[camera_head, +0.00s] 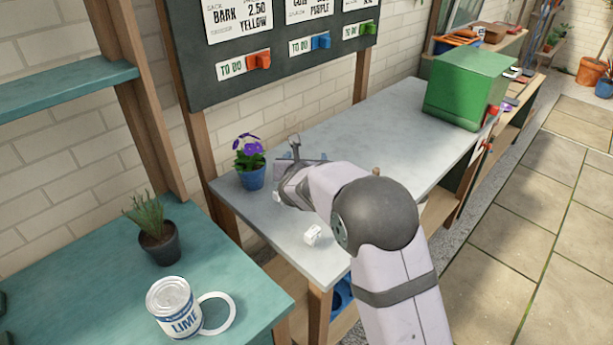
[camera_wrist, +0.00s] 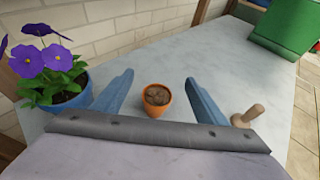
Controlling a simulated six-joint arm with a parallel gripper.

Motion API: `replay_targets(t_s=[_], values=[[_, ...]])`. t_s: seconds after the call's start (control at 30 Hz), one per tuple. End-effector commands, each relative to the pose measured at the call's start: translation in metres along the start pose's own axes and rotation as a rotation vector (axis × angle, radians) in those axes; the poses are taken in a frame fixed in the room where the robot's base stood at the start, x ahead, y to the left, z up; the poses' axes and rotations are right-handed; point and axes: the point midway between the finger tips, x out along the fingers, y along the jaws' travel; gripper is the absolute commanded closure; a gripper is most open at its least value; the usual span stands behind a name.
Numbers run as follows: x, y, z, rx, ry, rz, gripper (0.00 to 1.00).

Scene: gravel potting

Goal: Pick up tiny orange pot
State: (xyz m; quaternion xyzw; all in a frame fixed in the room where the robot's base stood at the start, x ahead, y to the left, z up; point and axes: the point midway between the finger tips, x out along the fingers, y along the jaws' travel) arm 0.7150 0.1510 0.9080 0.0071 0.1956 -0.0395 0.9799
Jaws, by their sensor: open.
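The tiny orange pot (camera_wrist: 156,103) stands upright on the grey table, with brown soil or gravel inside. In the wrist view it sits between and a little beyond the two blue fingers of my gripper (camera_wrist: 157,92). The fingers are spread wide, with clear gaps on both sides of the pot. In the head view my gripper (camera_head: 304,160) is low over the grey table, and the orange pot is hidden behind my arm and gripper there.
A blue pot with purple flowers (camera_wrist: 58,85) stands close to the left finger. A wooden peg-like handle (camera_wrist: 248,115) is near the right finger. A green box (camera_head: 466,88) is at the table's far end. The table (camera_head: 385,125) between is clear. A lime tin (camera_head: 174,306) is on the teal bench.

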Motion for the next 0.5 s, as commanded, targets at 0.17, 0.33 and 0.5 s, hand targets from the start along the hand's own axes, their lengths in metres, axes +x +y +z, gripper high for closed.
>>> replay_targets(t_s=[0.17,0.33,0.5], values=[[0.004,-0.001,-0.008,0.0,-0.001,-0.002,0.33],[0.005,-0.001,-0.012,0.0,0.0,-0.002,0.33],[0.012,-0.001,-0.029,-0.002,0.003,-0.002,0.33]])
